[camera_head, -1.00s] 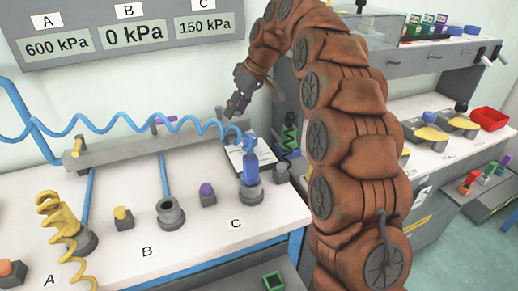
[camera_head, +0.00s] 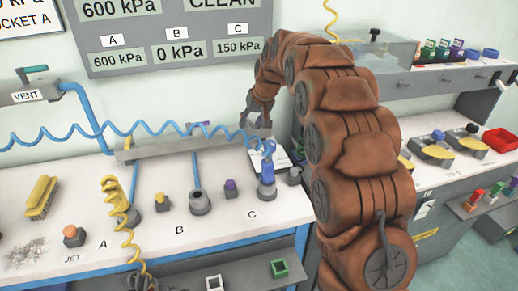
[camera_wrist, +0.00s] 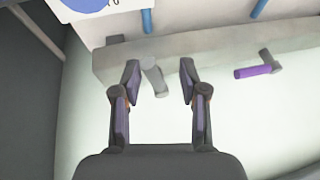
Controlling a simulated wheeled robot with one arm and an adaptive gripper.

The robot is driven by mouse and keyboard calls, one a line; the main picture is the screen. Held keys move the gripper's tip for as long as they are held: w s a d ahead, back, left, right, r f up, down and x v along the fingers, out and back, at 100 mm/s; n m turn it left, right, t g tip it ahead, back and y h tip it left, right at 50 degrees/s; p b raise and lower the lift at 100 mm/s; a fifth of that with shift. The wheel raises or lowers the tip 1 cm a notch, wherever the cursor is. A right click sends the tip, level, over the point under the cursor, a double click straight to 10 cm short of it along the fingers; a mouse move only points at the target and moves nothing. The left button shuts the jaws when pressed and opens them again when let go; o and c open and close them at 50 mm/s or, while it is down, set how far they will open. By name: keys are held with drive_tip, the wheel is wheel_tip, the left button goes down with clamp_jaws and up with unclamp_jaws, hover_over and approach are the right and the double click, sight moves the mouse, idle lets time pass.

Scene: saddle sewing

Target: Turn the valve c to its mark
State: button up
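The grey manifold bar (camera_head: 150,150) runs along the back of the bench, and I see its underside edge in the wrist view (camera_wrist: 215,50). A grey valve handle (camera_wrist: 154,78) sticks out from the bar between my fingers; by its place near C it looks like valve c. My gripper (camera_wrist: 160,65) is open around the handle, with gaps on both sides. In the head view my gripper (camera_head: 257,124) is at the right end of the bar, too small to make out the handle. No mark for the valve is clear.
A purple valve handle (camera_wrist: 258,69) sits to the right in the wrist view. A blue coiled hose (camera_head: 150,127) passes in front of the bar to a blue plug (camera_head: 267,172) at C. A paper (camera_head: 256,160) lies behind it. The display (camera_head: 238,46) for C reads 150 kPa.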

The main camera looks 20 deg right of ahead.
drive_tip(key=b+v, duration=0.1)
drive_tip(key=v, duration=0.7)
drive_tip(key=s+a+g+p, duration=0.2)
drive_tip(key=s+g+p, duration=0.1)
drive_tip(key=s, duration=1.9)
drive_tip(key=shift+a+h+p, duration=0.25)
drive_tip(key=shift+h+p, duration=0.1)
drive_tip(key=shift+h, duration=0.05)
drive_tip(key=shift+s+f, duration=0.1)
drive_tip(key=shift+f, duration=0.05)
drive_tip(key=shift+c, duration=0.2)
